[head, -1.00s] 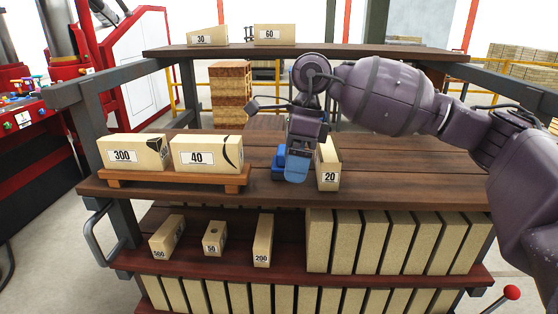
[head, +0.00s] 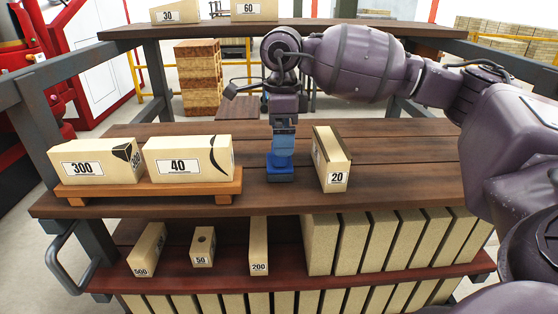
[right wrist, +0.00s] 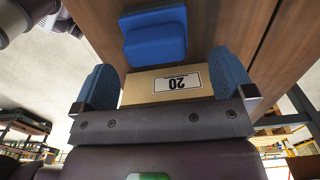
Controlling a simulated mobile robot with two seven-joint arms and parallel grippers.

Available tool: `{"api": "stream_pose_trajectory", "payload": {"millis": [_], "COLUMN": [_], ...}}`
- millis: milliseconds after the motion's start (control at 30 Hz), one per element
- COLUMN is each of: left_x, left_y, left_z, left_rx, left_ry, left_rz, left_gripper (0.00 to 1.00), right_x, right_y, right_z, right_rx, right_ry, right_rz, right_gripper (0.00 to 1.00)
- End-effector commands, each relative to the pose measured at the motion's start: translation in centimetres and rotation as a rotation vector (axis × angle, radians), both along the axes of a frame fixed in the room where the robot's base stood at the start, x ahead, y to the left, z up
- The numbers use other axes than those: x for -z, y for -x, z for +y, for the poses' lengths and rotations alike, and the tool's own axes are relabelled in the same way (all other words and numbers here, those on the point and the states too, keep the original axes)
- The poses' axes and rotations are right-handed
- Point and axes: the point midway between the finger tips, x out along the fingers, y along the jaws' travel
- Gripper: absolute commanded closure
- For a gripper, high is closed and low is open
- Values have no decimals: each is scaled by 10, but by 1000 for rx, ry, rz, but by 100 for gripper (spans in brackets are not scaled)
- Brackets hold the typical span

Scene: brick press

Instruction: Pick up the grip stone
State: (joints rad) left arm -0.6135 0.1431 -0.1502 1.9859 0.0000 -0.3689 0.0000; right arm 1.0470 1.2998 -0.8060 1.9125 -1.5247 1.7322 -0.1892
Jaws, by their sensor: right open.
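My left gripper is not in view.
The lower shelf holds blocks 500 (head: 147,250), 50 (head: 203,247) and 200 (head: 258,247), with a row of plain blocks (head: 380,240) to their right. Blocks 30 (head: 175,12) and 60 (head: 254,10) are on the top shelf. The middle shelf (head: 400,170) is clear right of the 20 block.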

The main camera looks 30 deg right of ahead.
Motion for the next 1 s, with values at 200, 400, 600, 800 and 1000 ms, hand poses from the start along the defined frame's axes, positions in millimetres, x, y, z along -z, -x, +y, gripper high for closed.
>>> {"api": "stream_pose_trajectory", "payload": {"millis": [200,400,600,800,1000], "left_x": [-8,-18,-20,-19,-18], "left_y": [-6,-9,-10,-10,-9], "left_z": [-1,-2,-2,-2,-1], "left_rx": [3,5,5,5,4], "left_ry": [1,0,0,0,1], "left_rz": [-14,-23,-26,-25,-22], "left_gripper": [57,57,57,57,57], "right_x": [14,41,55,55,55], "right_y": [1,2,2,2,2], "right_z": [3,7,7,7,7], "right_rx": [0,0,0,0,0], "right_ry": [0,-1,-1,0,-1], "right_rz": [1,0,-1,-1,-2], "right_gripper": [0,0,0,0,29]}}
